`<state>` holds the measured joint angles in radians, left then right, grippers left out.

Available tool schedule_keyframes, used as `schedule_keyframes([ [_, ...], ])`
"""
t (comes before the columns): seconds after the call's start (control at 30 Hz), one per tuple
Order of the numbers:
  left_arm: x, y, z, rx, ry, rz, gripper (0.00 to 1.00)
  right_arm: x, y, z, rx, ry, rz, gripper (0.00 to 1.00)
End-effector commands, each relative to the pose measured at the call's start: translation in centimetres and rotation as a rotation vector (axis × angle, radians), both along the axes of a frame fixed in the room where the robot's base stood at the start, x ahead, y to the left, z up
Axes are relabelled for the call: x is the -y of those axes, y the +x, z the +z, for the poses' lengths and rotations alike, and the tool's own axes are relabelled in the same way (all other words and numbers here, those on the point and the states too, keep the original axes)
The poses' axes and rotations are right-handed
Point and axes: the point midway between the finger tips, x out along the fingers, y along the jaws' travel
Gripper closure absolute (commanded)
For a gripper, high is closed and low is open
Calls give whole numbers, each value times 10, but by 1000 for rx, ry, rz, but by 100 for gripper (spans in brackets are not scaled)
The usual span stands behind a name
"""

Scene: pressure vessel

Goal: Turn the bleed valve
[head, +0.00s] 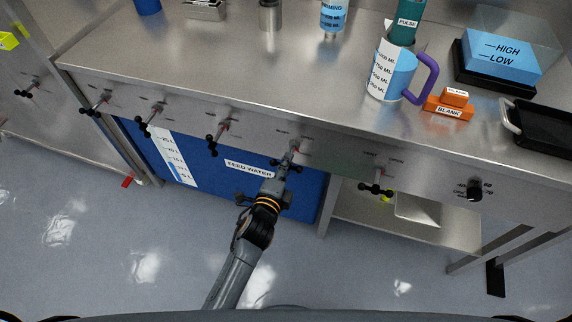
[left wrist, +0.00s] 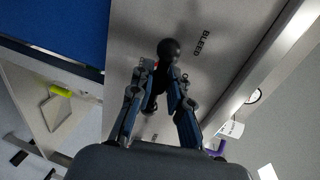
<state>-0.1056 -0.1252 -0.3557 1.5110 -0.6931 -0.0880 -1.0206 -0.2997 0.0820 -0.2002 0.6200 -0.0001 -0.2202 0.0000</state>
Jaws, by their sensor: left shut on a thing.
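The bleed valve (head: 293,148) is on the front panel of the steel bench, mostly covered by my left gripper (head: 279,171). In the left wrist view, a black ball end of the valve handle (left wrist: 168,49) stands beside the printed "BLEED" label (left wrist: 207,42). My left gripper (left wrist: 161,88) has one finger on each side of the handle and is shut on it. My right gripper is not in view.
More valves with black handles line the panel, including one to the left (head: 217,140) and one to the right (head: 376,189). A blue "FEED WATER" tank (head: 215,180) is below. A measuring jug (head: 393,75) and an orange "BLANK" block (head: 447,107) stand on the bench.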

Motion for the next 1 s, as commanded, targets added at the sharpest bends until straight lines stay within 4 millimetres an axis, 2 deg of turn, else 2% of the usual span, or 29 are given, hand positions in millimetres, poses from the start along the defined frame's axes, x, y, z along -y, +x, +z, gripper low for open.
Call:
schedule_keyframes([
  [0.03, -1, -2, -5, -14, -2, 1, 100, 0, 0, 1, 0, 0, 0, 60],
  [0.37, -1, -3, -6, -66, -141, 2, 100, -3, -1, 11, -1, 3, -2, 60],
  [1.0, -1, -5, -10, -254, -706, 4, 100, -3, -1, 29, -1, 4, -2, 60],
])
